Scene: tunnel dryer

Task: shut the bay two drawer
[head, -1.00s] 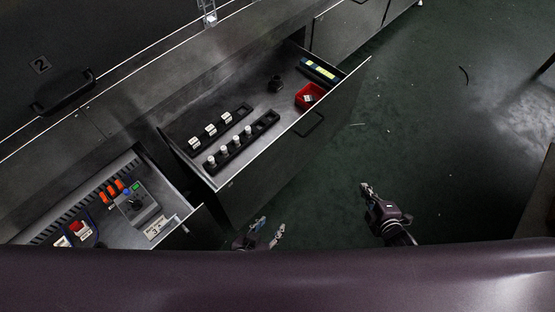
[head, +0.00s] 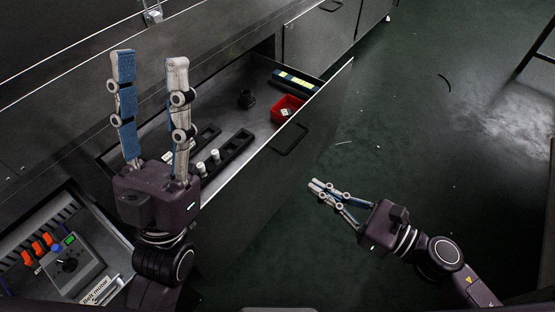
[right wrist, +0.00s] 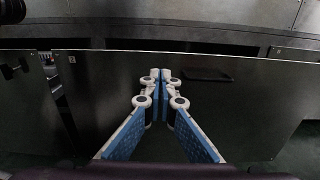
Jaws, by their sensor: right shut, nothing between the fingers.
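The bay two drawer (head: 262,178) is pulled out, its dark front facing the floor area. Its bar handle (head: 288,140) is on the front's outer face. The front also spans the right wrist view (right wrist: 240,115), with a small pale label at its upper left and the handle right of my fingertips. My right gripper (head: 314,187) is shut and empty, its tips pointing toward the front; whether they touch it I cannot tell. It also shows in the right wrist view (right wrist: 161,76). My left gripper (head: 150,58) is open and empty, fingers up, hiding the drawer's left part.
A control panel (head: 68,262) with switches stands at lower left. The green floor on the right is mostly clear.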

